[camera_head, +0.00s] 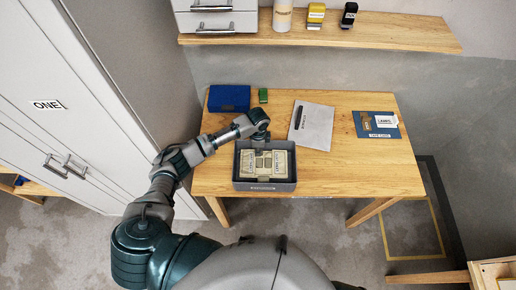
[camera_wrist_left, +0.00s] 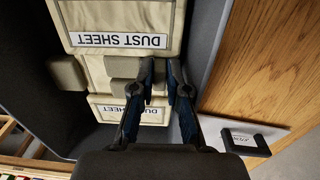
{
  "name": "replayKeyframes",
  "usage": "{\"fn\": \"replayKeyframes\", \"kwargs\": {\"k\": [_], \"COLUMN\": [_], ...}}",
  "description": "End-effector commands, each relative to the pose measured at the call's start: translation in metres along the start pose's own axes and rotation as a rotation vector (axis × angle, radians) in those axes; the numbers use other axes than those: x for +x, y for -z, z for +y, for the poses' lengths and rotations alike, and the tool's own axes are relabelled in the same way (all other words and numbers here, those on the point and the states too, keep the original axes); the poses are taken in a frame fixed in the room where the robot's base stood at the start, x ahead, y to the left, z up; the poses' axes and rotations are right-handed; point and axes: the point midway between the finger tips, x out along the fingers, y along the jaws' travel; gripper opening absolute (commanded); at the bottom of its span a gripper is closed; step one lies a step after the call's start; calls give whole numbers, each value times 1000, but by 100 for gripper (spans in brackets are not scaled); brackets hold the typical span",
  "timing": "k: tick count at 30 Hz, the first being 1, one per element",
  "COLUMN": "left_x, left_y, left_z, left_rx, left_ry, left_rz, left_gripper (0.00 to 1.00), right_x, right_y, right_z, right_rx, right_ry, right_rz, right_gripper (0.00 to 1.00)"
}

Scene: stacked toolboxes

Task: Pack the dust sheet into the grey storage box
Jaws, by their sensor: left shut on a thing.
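The grey storage box (camera_head: 239,186) stands open on the wooden table near its front edge, with a label on its front wall. The cream dust sheet (camera_head: 281,164) lies folded inside it, with grey pads on it. In the left wrist view the dust sheet (camera_wrist_left: 120,18) shows two "DUST SHEET" labels. My left gripper (camera_head: 262,137) reaches in at the box's back side. In the wrist view my left gripper (camera_wrist_left: 162,68) is shut at the sheet's edge beside the box wall (camera_wrist_left: 208,45); its exact grip is partly hidden. My right gripper is not in view.
A blue case (camera_head: 229,98) and a green block (camera_head: 263,95) are at the table's back left. A grey sheet with a dark pen-like item (camera_head: 311,127) and a blue board with cards (camera_head: 377,125) lie right. A shelf (camera_head: 390,30) hangs behind; white cabinets (camera_head: 60,100) stand left.

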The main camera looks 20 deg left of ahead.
Motion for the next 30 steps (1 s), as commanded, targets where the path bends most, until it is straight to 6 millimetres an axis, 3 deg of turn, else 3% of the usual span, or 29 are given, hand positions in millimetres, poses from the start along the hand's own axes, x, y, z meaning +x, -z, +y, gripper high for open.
{"fn": "replayKeyframes", "kwargs": {"k": [30], "left_x": [6], "left_y": [0], "left_z": [0], "left_rx": [0], "left_ry": [0], "left_rz": [1], "left_gripper": [0], "right_x": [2], "right_y": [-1], "right_z": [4], "right_rx": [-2], "right_ry": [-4], "right_rz": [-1], "right_gripper": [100]}}
